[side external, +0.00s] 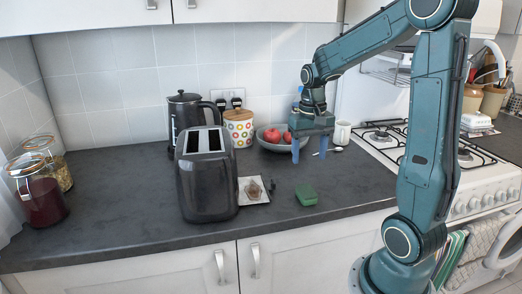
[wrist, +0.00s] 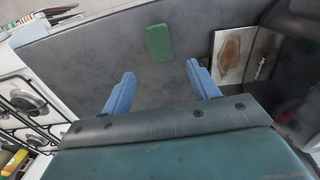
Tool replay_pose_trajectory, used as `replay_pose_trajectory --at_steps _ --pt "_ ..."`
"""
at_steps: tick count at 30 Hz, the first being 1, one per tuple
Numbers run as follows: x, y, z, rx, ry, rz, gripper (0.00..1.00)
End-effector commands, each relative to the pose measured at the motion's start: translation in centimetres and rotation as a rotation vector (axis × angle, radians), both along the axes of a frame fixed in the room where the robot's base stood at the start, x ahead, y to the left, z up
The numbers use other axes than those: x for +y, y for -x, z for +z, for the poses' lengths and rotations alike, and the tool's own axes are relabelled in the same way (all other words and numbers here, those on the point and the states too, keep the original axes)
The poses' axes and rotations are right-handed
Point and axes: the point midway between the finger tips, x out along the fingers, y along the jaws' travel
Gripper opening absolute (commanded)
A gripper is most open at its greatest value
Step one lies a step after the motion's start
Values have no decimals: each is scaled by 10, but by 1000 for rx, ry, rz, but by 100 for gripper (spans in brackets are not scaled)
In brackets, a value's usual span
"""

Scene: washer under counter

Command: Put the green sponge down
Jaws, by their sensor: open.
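The green sponge (side external: 306,194) lies flat on the dark grey counter (side external: 345,190), near its front edge. It also shows in the wrist view (wrist: 159,43), beyond the fingertips and roughly between them. My gripper (side external: 309,156) points down above the counter, behind the sponge in the side view. Its two blue fingers are spread wide with nothing between them. In the wrist view my gripper (wrist: 160,82) shows both fingers apart and not touching the sponge.
Left of the sponge are a card with a brown picture (side external: 253,190) and a black toaster (side external: 207,175). A bowl of red fruit (side external: 272,139) and a white mug (side external: 342,133) stand behind. A gas hob (side external: 385,140) is at right. The counter right of the sponge is clear.

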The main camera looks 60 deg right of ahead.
Motion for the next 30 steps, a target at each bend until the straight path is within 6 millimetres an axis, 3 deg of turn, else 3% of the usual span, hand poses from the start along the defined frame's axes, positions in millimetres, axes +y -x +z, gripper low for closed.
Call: replay_pose_trajectory --at_steps 5,11,20,30 --pt "2 0 1 -4 3 7 60" --pt "21 1 14 -37 23 67 60" --pt "80 14 47 -154 82 274 60" --pt "144 51 72 -314 140 537 60"
